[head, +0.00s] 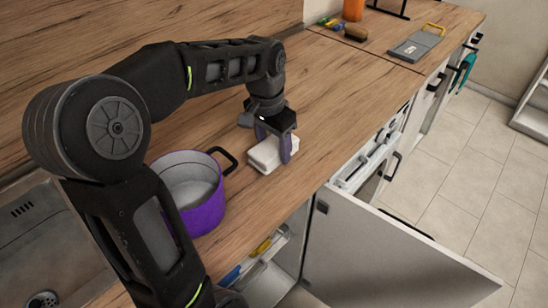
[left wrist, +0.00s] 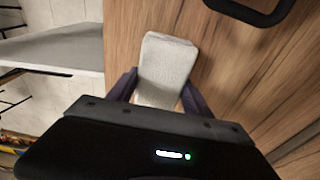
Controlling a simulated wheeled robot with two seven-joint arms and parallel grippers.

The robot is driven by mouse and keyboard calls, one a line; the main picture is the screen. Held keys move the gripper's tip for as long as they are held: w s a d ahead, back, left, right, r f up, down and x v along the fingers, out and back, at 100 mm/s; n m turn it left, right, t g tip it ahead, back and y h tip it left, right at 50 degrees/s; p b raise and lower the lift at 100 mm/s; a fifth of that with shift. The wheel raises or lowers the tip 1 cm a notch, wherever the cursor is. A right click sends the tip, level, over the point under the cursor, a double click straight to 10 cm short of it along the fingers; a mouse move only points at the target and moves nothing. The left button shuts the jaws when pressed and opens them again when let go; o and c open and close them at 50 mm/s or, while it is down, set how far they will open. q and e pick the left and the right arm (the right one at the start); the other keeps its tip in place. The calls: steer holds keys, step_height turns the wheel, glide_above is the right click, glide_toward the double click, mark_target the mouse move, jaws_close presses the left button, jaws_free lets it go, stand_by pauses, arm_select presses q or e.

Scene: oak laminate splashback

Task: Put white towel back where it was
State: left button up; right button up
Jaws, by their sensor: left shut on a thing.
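The white towel (head: 266,156) is a folded, textured block on the wooden worktop, to the right of a purple pot. My left gripper (head: 276,150) comes down over it from above with its fingers on either side of it. In the left wrist view the towel (left wrist: 166,68) lies between the two fingers of the left gripper (left wrist: 163,92), which are shut on it. The towel seems to be at or very near the worktop surface; I cannot tell whether it is lifted. My right gripper is not in view.
The purple pot (head: 199,189) stands close to the towel, its black handle towards it. Below the worktop (head: 330,95), a cabinet door (head: 385,255) and a drawer (head: 365,165) stand open. A brush (head: 356,33) and a grey board (head: 416,46) lie at the far end.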

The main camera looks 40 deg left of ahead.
mark_target(270, 148)
arm_select(q)
steer(key=shift+f, duration=0.2)
steer(key=shift+f, duration=1.8)
steer(key=shift+f, duration=0.15)
steer(key=o, duration=1.2)
steer(key=r, duration=0.4)
steer(key=s+r, duration=0.1)
steer(key=r, duration=0.7)
steer(key=shift+s+r, duration=0.1)
steer(key=shift+s, duration=0.15)
